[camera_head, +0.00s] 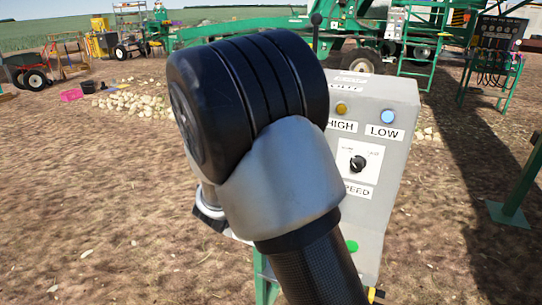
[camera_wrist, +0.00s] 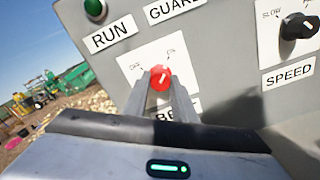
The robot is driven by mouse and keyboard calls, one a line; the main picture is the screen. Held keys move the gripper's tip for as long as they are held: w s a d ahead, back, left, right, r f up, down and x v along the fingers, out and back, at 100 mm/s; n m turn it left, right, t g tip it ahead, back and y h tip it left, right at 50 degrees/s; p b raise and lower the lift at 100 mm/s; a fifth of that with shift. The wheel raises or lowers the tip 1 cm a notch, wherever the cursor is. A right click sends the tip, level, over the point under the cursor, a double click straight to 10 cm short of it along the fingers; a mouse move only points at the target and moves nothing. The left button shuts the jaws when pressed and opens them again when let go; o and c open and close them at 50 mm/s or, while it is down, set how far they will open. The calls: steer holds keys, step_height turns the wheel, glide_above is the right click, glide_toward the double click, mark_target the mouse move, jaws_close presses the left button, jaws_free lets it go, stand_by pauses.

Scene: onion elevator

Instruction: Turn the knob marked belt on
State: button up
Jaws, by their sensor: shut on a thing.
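The red knob (camera_wrist: 160,78) sits on a white plate (camera_wrist: 139,93) on the grey control box, in the wrist view. Small marks stand at the plate's upper left and upper right; the left one looks like OFF. A pale line on the knob's face seems to point up and slightly right. A label below, starting with B, is mostly hidden by a finger. My gripper (camera_wrist: 162,92) is shut on the red knob, one finger at each side. In the head view my arm hides the gripper and this knob.
The control box (camera_head: 399,100) also carries a black SPEED knob (camera_head: 357,163), which shows in the wrist view (camera_wrist: 298,26), a yellow light (camera_head: 341,108), a blue light (camera_head: 387,116) and a green button (camera_head: 351,246). Green machinery (camera_head: 240,27) stands behind. Bare ground lies left.

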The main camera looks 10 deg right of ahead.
stand_by(0.4)
steer(key=o, duration=1)
steer(key=shift+o, duration=0.2)
steer(key=p+v, duration=0.2)
steer(key=v, duration=1.5)
steer(key=shift+s+a, duration=0.15)
steer(key=shift+s, duration=0.05)
